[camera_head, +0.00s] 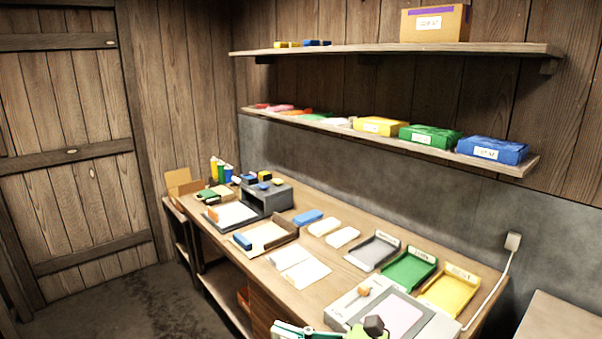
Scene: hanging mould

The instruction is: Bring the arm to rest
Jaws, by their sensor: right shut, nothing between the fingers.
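My right gripper (374,325) shows at the bottom edge, in front of the worktable's near end. Its dark tip and green part are in view, and the rest is cut off by the frame. It is shut and holds nothing visible. A white and green part of my arm shows to its left at the bottom edge. My left gripper is not in view.
The wooden worktable (345,278) carries a grey tray (373,251), a green tray (408,269), a yellow tray (450,290) and a pale grey device (350,300) close by my gripper. Two wall shelves (400,49) hang above. Open floor (130,305) lies at left.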

